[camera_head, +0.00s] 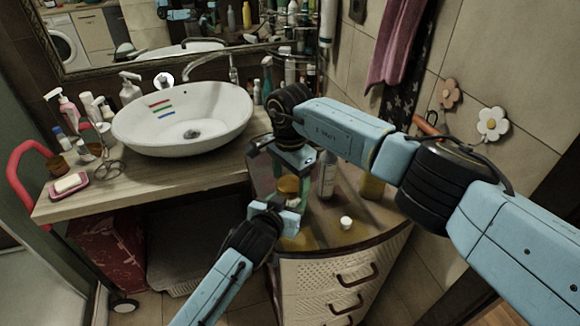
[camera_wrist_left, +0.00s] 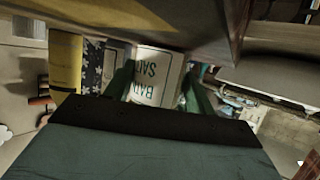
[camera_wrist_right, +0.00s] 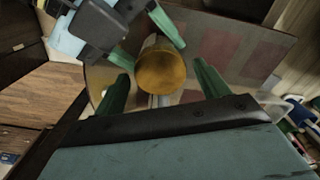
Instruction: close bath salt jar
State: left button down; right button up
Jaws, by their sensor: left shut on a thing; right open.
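The bath salt jar shows its white label (camera_wrist_left: 155,78), upside down, in the left wrist view. My left gripper (camera_head: 288,204) is shut on the jar's body, a finger on either side. A round amber lid (camera_wrist_right: 161,68) shows at the top of the jar in the right wrist view; in the head view the lid (camera_head: 288,185) sits just below my right gripper (camera_head: 294,168). My right gripper is open, its fingers apart on two sides of the lid. I cannot tell whether the lid is fully seated.
The white basin (camera_head: 185,118) is at left. The mirror and wall close off the back.

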jog(key=shift+f, duration=0.2)
jog(key=c, duration=1)
jog(key=m, duration=1)
jog(key=shift+m, duration=0.3)
jog(key=m, duration=1.4)
jog(key=o, duration=1.2)
